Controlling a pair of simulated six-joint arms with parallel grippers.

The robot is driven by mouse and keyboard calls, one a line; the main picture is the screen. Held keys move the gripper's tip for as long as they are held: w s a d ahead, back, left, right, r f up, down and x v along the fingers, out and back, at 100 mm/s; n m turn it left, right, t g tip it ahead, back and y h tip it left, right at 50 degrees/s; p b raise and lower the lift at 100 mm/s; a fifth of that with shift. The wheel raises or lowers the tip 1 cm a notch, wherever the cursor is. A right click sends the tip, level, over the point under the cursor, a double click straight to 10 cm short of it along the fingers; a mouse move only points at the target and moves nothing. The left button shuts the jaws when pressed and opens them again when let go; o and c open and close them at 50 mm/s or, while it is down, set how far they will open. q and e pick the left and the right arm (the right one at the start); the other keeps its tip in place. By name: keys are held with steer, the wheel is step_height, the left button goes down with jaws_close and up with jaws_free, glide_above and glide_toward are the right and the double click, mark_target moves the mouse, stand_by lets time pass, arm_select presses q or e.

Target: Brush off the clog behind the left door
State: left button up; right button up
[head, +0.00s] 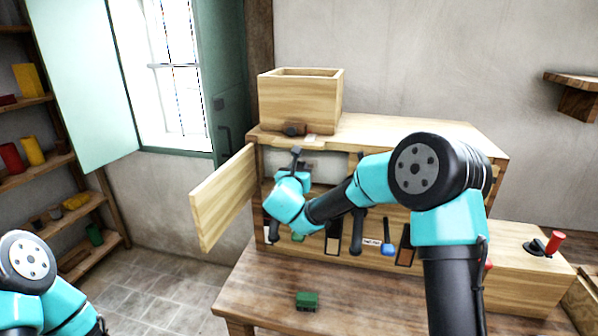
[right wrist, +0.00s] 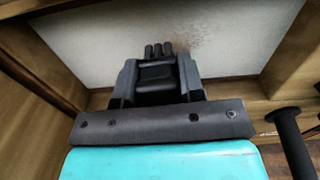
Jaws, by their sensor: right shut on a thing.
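The left door (head: 222,200) of the wooden cabinet (head: 400,125) stands open, swung out to the left. My right gripper (head: 297,160) reaches into the opening behind it. In the right wrist view my right gripper (right wrist: 156,75) is shut on a dark pronged thing (right wrist: 160,49), whose tips point at a pale back panel (right wrist: 110,45). I cannot tell exactly what tool it is. Faint brown specks (right wrist: 192,46) mark the panel beside the tips; I cannot tell if they are the clog. My left arm shows at the lower left; its gripper is out of view.
An open wooden box (head: 300,100) stands on the cabinet. A black handle (head: 357,232) and a blue-ended tool (head: 388,249) are at the cabinet's front. A green block (head: 307,300) lies on the table (head: 262,290).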

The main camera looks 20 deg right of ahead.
mark_target(314, 163)
steer(key=shift+x, duration=1.2)
stand_by(0.6)
steer(key=shift+s+d, duration=0.45)
steer(key=shift+d, duration=0.3)
steer(key=shift+s+d, duration=0.5)
steer(key=shift+d, duration=0.25)
steer(key=shift+d, duration=0.15)
steer(key=shift+s+d, duration=0.35)
steer(key=shift+d, duration=0.45)
steer(key=shift+s+d, duration=0.4)
steer(key=shift+d, duration=0.35)
steer(key=shift+s, duration=0.1)
steer(key=shift+a, duration=0.15)
steer(key=shift+w+a, duration=0.5)
steer(key=shift+a, duration=0.2)
steer(key=shift+w+a, duration=0.5)
steer(key=shift+a, duration=0.25)
steer(key=shift+c, duration=0.5)
